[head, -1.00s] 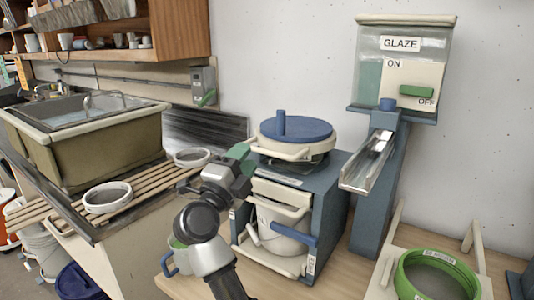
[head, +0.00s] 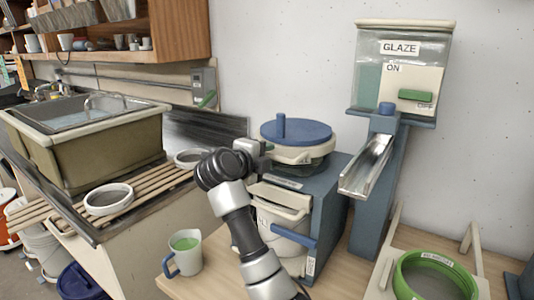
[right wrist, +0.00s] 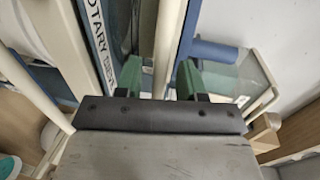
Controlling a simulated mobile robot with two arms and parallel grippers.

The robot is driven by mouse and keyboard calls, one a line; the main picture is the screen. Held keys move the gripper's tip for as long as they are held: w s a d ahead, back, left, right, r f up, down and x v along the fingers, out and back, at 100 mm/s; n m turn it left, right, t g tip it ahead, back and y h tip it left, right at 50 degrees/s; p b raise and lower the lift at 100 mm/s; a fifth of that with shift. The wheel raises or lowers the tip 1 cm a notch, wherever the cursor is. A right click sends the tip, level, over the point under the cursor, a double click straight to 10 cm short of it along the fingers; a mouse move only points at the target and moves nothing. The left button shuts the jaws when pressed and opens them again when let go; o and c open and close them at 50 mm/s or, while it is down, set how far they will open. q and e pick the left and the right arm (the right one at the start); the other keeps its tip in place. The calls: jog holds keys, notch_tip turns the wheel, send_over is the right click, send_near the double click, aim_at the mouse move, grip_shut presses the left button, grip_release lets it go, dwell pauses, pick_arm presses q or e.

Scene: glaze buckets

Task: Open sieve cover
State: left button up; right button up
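The sieve has a round blue cover (head: 296,132) with an upright blue knob (head: 281,124). The cover lies flat over a cream rim and latch bar (head: 297,155), on top of a blue stand (head: 331,185). My right gripper (head: 266,155) is at the left side of the sieve, just below the cover; its fingertips are hard to see in the head view. In the right wrist view its green fingers (right wrist: 160,78) are apart, with a cream bar (right wrist: 168,45) passing between them. I cannot tell whether they touch it. My left gripper is out of view.
A white bucket (head: 285,238) stands inside the stand. A cup of green liquid (head: 186,253) is at the table's front left. The glaze dispenser's metal chute (head: 367,165) is right of the sieve. A green ring (head: 440,262) sits at the lower right.

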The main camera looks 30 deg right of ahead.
jog(key=shift+w+d+f, duration=0.15)
jog(key=shift+w+d, duration=0.05)
jog(key=shift+d, duration=0.35)
grip_shut()
